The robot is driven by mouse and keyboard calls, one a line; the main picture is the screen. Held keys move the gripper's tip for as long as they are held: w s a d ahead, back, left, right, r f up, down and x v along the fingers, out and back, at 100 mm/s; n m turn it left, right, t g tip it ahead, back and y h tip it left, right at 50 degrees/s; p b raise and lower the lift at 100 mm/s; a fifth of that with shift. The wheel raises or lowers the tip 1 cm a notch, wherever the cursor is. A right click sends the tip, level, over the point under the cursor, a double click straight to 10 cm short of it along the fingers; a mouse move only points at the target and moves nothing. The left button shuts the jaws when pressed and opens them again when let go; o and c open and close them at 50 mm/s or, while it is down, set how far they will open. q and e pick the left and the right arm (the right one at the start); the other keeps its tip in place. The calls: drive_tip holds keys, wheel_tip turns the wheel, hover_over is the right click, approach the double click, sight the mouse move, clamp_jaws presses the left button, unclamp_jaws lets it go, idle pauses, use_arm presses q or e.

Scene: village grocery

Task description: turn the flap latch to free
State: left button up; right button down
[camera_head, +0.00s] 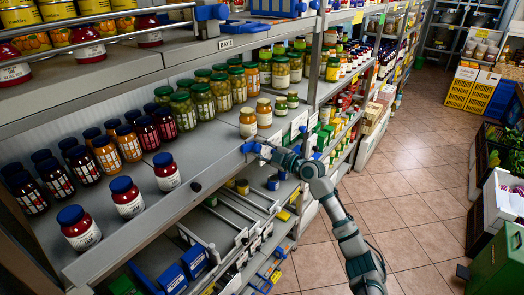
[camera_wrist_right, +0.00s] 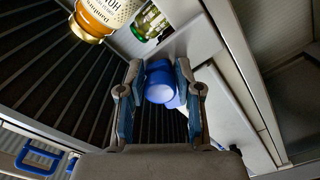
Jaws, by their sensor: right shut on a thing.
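The flap latch shows in the right wrist view as a round blue knob (camera_wrist_right: 160,88) on the pale grey shelf front. My right gripper (camera_wrist_right: 158,80) has one finger on each side of this knob and is shut on it. In the head view my right gripper (camera_head: 262,150) is at the shelf's front edge, beside the jars. There the fingers largely hide the latch, and I cannot tell which way it is turned. My left gripper is not in view.
Jars with yellow lids (camera_head: 248,124) stand on the shelf just behind my right gripper. Dark jars with blue lids (camera_head: 129,197) stand further left. A blue handle (camera_wrist_right: 38,160) shows at the wrist view's lower left. The tiled aisle (camera_head: 410,190) is clear.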

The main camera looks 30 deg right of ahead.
drive_tip(key=m, duration=0.3)
drive_tip(key=shift+a+r+b, duration=0.3)
drive_tip(key=m, duration=0.4)
drive_tip(key=shift+r, duration=0.2)
drive_tip(key=m+p, duration=0.1)
drive_tip(key=m, duration=0.3)
drive_tip(key=shift+r+m+p, duration=0.1)
drive_tip(key=shift+m+p, duration=0.2)
drive_tip(key=c, duration=1.9)
unclamp_jaws()
drive_tip(key=shift+m+p, duration=0.75)
drive_tip(key=shift+m, duration=1.25)
